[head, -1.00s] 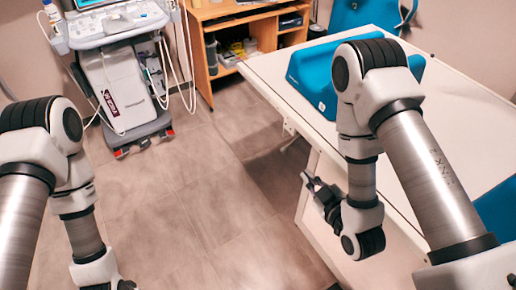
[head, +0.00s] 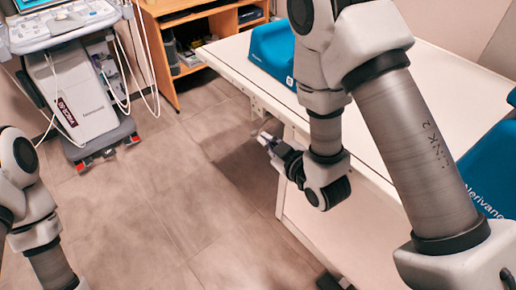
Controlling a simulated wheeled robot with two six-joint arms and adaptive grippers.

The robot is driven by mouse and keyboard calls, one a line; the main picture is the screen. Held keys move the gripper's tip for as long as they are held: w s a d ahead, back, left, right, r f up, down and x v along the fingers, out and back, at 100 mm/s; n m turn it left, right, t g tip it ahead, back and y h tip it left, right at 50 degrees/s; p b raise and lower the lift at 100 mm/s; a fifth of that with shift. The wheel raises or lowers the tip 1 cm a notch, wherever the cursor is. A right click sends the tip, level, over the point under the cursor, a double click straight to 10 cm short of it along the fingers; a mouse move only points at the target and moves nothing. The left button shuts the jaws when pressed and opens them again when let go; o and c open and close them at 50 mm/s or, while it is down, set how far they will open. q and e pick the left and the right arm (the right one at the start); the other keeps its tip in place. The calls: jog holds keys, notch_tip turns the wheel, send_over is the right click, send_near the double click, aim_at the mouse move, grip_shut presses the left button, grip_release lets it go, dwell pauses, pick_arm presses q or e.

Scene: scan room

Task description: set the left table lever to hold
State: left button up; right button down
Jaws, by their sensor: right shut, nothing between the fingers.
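The white table (head: 432,75) stands at the right, its long edge facing my right arm. A small pale fitting (head: 258,106) shows under its edge towards the far corner; I cannot tell whether this is the left lever, nor its setting. My right gripper (head: 266,140) is shut and empty. It points left and away beside the table's side, below the top and a little nearer than the fitting. I see no contact. My left arm enters at the lower left; its gripper is outside the picture.
Blue cushions (head: 273,55) lie on the table's far end and at its right. A wheeled scanner cart (head: 75,95) with hanging cables stands at the far left. A wooden shelf (head: 160,50) stands behind. The tiled floor (head: 150,210) between is clear.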

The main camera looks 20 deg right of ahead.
jog(key=w+f+p, duration=0.1)
jog(key=w+f, duration=0.3)
jog(key=w, duration=0.2)
jog(key=shift+w+f, duration=0.25)
jog(key=shift+w, duration=0.15)
jog(key=shift+w+f, duration=0.1)
